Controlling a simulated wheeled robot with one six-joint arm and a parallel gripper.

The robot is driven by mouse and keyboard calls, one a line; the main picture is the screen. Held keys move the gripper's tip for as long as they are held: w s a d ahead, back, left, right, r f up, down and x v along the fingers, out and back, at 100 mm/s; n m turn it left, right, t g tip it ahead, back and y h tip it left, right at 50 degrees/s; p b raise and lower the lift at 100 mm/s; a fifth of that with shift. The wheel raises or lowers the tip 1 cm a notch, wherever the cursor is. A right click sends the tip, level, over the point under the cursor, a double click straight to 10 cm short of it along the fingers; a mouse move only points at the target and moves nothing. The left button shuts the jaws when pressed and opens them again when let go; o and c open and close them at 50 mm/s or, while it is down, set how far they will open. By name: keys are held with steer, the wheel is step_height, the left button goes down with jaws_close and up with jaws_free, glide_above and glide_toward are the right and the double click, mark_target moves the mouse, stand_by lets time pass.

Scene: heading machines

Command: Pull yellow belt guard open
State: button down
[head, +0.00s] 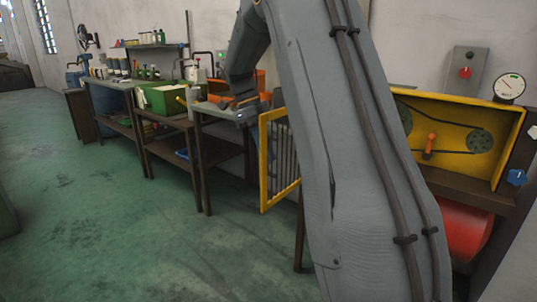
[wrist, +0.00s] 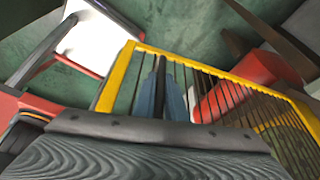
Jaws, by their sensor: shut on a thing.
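The yellow belt guard (head: 264,165), a yellow frame with grey bars, stands swung out from its yellow housing (head: 455,167) in the head view. My arm covers the hinge side. The housing's inside shows a dark belt, pulleys and an orange handle. My gripper (head: 247,116) is at the guard's top outer corner. In the wrist view the guard's yellow frame (wrist: 118,75) and bars run to the right, and my gripper's blue fingers (wrist: 161,92) are shut at the frame on a dark upright part, its exact shape hard to make out.
Workbenches (head: 195,125) with a green bin (head: 163,98) and bottles stand behind the guard. A red drum (head: 462,230) is under the housing. A gauge (head: 509,88) and a switch box (head: 466,70) are above right. The green floor (head: 120,220) at left is clear.

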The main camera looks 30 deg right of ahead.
steer(key=shift+w+a, duration=0.1)
steer(key=c, duration=1.8)
jaws_free()
steer(key=shift+v, duration=3.95)
